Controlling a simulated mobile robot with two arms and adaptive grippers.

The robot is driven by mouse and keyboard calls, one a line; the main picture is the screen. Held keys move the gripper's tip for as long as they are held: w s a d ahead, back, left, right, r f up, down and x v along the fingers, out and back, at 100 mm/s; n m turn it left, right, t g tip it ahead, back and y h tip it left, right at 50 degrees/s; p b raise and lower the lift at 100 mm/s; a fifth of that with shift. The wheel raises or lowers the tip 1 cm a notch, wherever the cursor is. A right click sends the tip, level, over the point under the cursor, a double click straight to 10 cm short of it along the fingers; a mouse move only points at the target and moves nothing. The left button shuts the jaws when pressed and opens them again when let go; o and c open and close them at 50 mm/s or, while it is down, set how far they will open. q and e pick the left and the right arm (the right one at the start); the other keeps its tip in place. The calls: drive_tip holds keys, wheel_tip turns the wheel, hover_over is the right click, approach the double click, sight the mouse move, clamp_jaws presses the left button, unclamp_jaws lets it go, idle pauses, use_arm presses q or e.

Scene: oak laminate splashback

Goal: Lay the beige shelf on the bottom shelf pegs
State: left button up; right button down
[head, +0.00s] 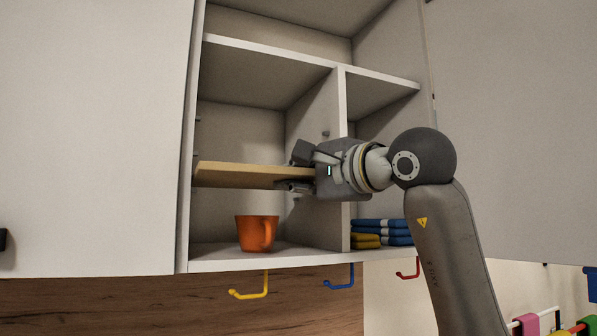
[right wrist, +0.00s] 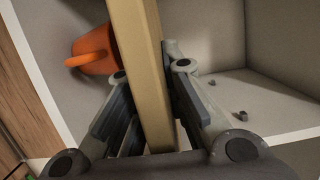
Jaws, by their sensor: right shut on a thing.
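The beige shelf (head: 245,175) is a flat board, held roughly level inside the left compartment of the open wall cabinet, above the orange mug. My right gripper (head: 291,172) is shut on its right end. In the right wrist view the shelf (right wrist: 143,50) runs between the two fingers. A shelf peg (head: 326,133) shows on the divider, higher than the shelf. In the right wrist view, two small pegs (right wrist: 240,115) show on the side of the shelf away from the mug. The bottom pegs are hard to make out. My left gripper is not in view.
The orange mug (head: 256,233) stands on the cabinet floor below the shelf; it also shows in the right wrist view (right wrist: 95,50). The divider (head: 344,215) is close to my gripper. Folded blue and yellow cloths (head: 385,230) lie right of it. Coloured hooks (head: 250,292) hang underneath.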

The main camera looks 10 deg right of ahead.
drive_tip(key=shift+w+a+p, duration=0.3)
drive_tip(key=shift+w+p, duration=0.85)
drive_tip(key=shift+w, duration=0.5)
drive_tip(key=shift+w+a+p, duration=0.35)
drive_tip(key=shift+w+p, duration=0.8)
drive_tip(key=shift+w, duration=0.55)
drive_tip(key=shift+w+a+p, duration=0.3)
drive_tip(key=shift+w+p, duration=0.85)
drive_tip(key=shift+w, duration=0.5)
drive_tip(key=shift+s, duration=0.1)
drive_tip(key=shift+f+b, duration=0.4)
